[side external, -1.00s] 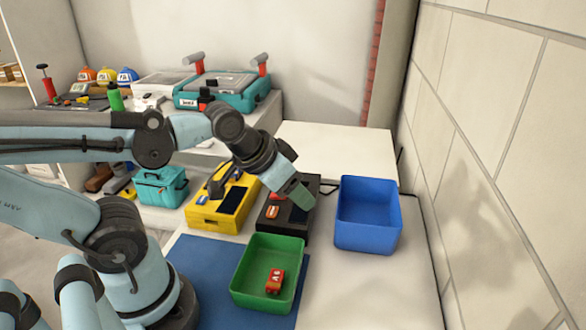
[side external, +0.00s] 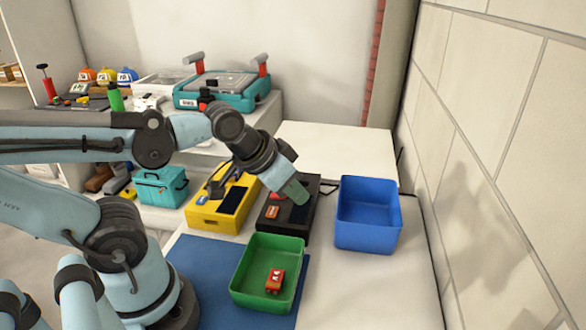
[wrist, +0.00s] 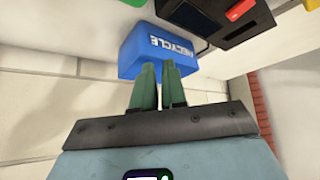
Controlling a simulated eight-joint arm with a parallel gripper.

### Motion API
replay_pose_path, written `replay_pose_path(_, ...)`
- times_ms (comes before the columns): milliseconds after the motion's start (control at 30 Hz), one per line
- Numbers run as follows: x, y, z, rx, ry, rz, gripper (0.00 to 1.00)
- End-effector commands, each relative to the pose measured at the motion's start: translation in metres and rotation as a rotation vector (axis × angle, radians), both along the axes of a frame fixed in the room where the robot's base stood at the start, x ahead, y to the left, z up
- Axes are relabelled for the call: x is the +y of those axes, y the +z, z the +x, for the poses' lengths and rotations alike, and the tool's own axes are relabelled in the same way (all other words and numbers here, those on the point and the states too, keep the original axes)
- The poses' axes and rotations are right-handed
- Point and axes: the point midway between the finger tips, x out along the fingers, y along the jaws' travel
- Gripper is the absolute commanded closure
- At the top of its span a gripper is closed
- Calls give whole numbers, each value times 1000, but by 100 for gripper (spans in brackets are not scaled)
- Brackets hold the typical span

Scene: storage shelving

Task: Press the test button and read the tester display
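A black box with a dark display panel (side external: 300,213) and an orange-red part (side external: 272,212) stands behind the green bin. A yellow box (side external: 206,218) with a dark panel stands to its left. I cannot tell which is the tester, nor make out a test button or any reading. My gripper (side external: 298,197) has green fingers and hangs over the black box; I cannot tell if it touches. In the wrist view its fingers (wrist: 160,70) are close together with a sliver between them and nothing held. The black box (wrist: 240,28) shows at the top of that view.
A blue bin (side external: 386,243) marked RECYCLE in the wrist view stands to the right. A green bin (side external: 240,288) holding a red block (side external: 274,281) stands in front, partly on a blue mat (side external: 199,262). A teal case (side external: 162,190) stands left. The right front surface is clear.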

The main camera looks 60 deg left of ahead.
Motion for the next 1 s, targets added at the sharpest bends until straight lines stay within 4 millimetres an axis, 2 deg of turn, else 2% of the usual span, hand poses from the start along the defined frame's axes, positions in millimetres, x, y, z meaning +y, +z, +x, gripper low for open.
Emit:
replay_pose_path(67, 0, 0, 0, 0, 0, 0, 100)
replay_pose_path(1000, 0, 0, 0, 0, 0, 0, 100)
